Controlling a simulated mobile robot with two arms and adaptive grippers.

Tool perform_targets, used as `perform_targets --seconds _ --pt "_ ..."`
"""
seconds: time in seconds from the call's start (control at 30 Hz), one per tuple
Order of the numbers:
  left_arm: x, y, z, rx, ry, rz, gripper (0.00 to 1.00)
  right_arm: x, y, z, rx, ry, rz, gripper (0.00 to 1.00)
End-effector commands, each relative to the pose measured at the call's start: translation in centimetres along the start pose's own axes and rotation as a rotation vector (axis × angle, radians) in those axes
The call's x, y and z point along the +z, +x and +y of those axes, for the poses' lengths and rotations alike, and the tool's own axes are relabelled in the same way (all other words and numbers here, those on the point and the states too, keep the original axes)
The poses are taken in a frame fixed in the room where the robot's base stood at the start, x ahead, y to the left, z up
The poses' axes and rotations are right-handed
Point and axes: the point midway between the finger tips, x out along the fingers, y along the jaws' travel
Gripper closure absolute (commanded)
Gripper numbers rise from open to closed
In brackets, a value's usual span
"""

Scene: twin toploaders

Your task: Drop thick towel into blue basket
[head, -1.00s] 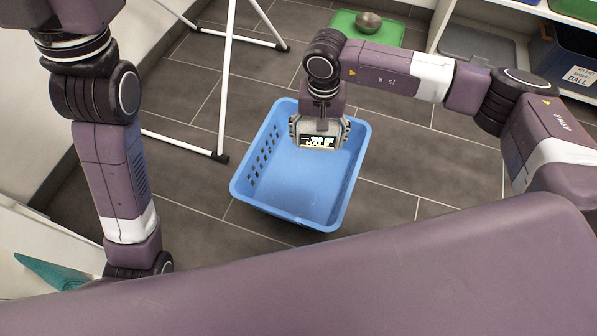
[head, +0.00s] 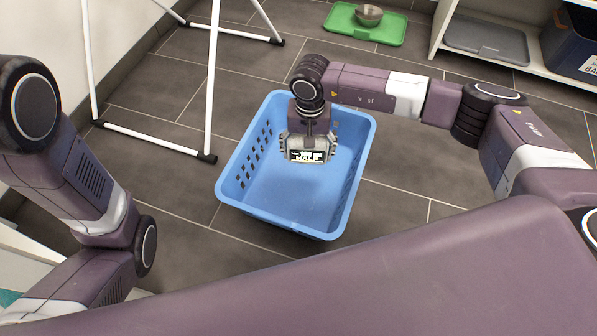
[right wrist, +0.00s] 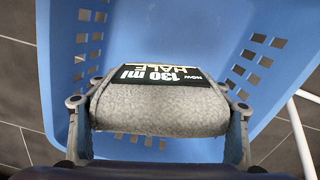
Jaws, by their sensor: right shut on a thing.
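The blue basket (head: 290,228) stands on the floor in the middle of the head view, open at the top. My right gripper (head: 308,147) is over the basket's opening, shut on the thick towel (head: 307,157). In the right wrist view the towel (right wrist: 160,110) is a grey fluffy roll with a black label, held between the two fingers. The basket's perforated wall (right wrist: 90,40) shows behind it. I cannot tell how far the towel is above the basket floor. My left arm is at the left edge; its gripper is outside the head view.
A white-legged rack (head: 212,80) stands left of the basket. A green tray (head: 345,28) with a metal bowl (head: 369,14) lies on the floor behind. A white shelf (head: 480,55) with a grey tray and a dark bin (head: 572,45) is at the back right.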

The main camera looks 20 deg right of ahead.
Motion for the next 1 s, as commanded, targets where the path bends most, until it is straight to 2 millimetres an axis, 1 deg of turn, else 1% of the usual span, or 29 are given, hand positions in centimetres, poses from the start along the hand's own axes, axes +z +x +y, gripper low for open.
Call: perform_targets --seconds 0.03,0.13,0.5,0.53,0.67,0.7,1.0 --pt "-0.2 -0.62 0.13 0.0 0.0 -0.001 0.6 -0.04 0.79 -0.05 -0.001 0.0 0.001 0.56" --pt "-0.41 -0.77 0.22 0.001 0.001 0.003 0.6 -0.07 1.3 -0.04 -0.001 0.0 0.001 0.56" --pt "-0.49 -0.73 0.26 0.003 0.001 0.005 0.6 -0.08 1.49 -0.03 -0.001 0.0 0.002 0.56" --pt "-0.49 -0.73 0.26 0.003 0.001 0.005 0.6 -0.08 1.49 -0.03 -0.001 0.0 0.002 0.24" --pt "-0.5 -0.73 0.27 0.003 0.001 0.006 0.6 -0.07 1.49 -0.02 -0.001 0.0 0.001 0.1" --pt "-0.51 -0.73 0.27 0.003 0.001 0.006 0.6 -0.07 1.49 -0.02 -0.001 0.0 0.001 0.07" --pt "-0.39 -0.78 0.19 0.0 0.001 0.002 0.6 -0.07 1.38 0.0 -0.001 0.0 0.001 0.07"
